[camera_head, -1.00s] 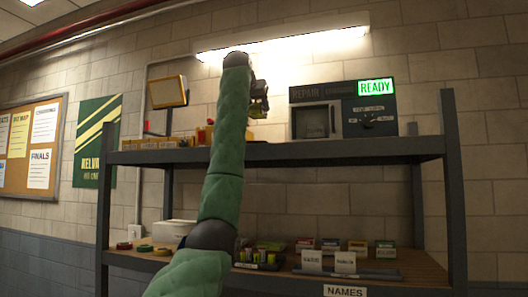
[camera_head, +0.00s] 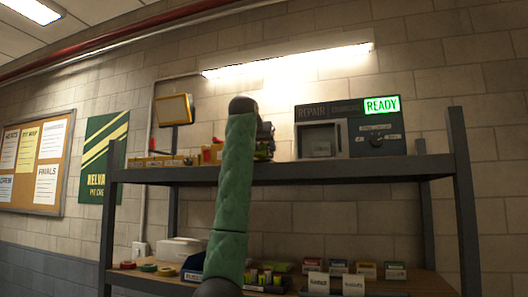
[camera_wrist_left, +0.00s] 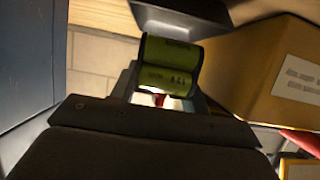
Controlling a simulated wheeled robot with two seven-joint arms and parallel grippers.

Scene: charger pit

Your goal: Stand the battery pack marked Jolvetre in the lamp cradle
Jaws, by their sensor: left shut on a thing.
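My left gripper (camera_head: 266,140) is at the upper shelf, partly hidden behind my green left arm. In the left wrist view it is shut on a green battery pack (camera_wrist_left: 168,65) made of two joined cylinders with dark ends. The pack carries a small dark marking that I cannot read as a name. I cannot tell whether the pack touches anything. My right gripper is not in view.
A repair unit (camera_head: 348,128) with a lit READY sign stands right on the upper shelf (camera_head: 330,170). Small yellow bins (camera_head: 160,161) line its left. Labelled cards (camera_head: 318,283) and small boxes (camera_head: 367,269) are on the lower shelf. A brown box (camera_wrist_left: 265,75) is close right of the pack.

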